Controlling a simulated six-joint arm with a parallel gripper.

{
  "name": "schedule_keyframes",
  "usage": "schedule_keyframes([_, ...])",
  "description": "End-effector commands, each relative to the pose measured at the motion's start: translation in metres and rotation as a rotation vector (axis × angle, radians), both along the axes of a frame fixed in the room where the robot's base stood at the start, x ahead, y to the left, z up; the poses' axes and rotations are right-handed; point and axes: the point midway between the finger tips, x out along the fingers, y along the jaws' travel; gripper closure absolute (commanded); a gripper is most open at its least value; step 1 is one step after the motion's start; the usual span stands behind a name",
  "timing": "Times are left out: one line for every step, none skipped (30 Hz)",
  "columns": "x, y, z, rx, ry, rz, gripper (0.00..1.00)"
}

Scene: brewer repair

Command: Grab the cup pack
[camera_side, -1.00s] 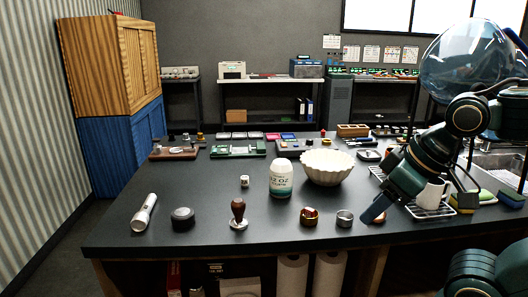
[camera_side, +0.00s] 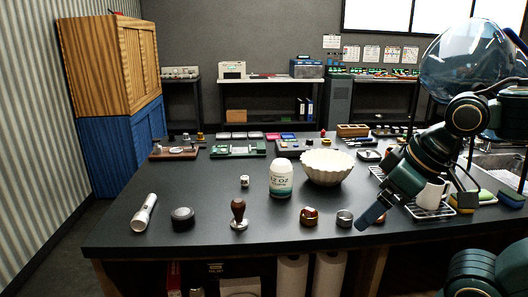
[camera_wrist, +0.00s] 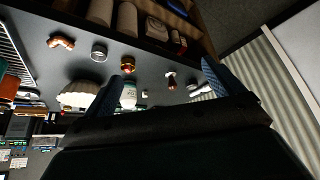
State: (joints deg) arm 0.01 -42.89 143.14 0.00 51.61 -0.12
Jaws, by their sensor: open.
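A white rounded pack with a green lower band and a label that seems to read "12 OZ" (camera_side: 281,178) looks like the cup pack. It stands upright mid-counter, just left of a white fluted bowl (camera_side: 327,167). In the wrist view the pack (camera_wrist: 128,97) is partly covered by one finger. My gripper (camera_side: 368,217) is low over the front right of the counter, apart from the pack and to its right. In the wrist view its two fingers (camera_wrist: 162,70) are spread with nothing held between them.
A brass ring piece (camera_side: 309,216) and a steel ring (camera_side: 344,218) lie between gripper and pack, nearer the front edge. A white pitcher (camera_side: 432,194) on a rack is right.

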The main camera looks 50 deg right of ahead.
Motion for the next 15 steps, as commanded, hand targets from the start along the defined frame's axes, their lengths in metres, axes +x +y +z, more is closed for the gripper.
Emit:
schedule_keyframes([0.001,0.0,0.001,-0.002,0.001,0.002,0.07])
schedule_keyframes([0.002,0.0,0.002,-0.004,0.002,0.005,0.07])
schedule_keyframes([0.004,-0.001,0.004,-0.007,0.004,0.01,0.07])
schedule_keyframes([0.006,-0.001,0.005,-0.011,0.007,0.014,0.07])
schedule_keyframes([0.008,-0.001,0.007,-0.015,0.011,0.02,0.07])
schedule_keyframes([0.011,-0.002,0.011,-0.022,0.015,0.031,0.07])
schedule_keyframes([0.015,-0.003,0.013,-0.028,0.02,0.039,0.07])
schedule_keyframes([0.018,-0.003,0.016,-0.035,0.024,0.05,0.07])
schedule_keyframes([0.024,-0.005,0.021,-0.044,0.031,0.066,0.07])
schedule_keyframes([0.028,-0.006,0.025,-0.054,0.037,0.079,0.07])
schedule_keyframes([0.033,-0.007,0.028,-0.063,0.044,0.094,0.07])
schedule_keyframes([0.041,-0.008,0.034,-0.074,0.053,0.113,0.07])
schedule_keyframes([0.046,-0.01,0.038,-0.084,0.06,0.13,0.07])
schedule_keyframes([0.052,-0.011,0.042,-0.094,0.069,0.147,0.07])
schedule_keyframes([0.061,-0.013,0.047,-0.108,0.078,0.171,0.07])
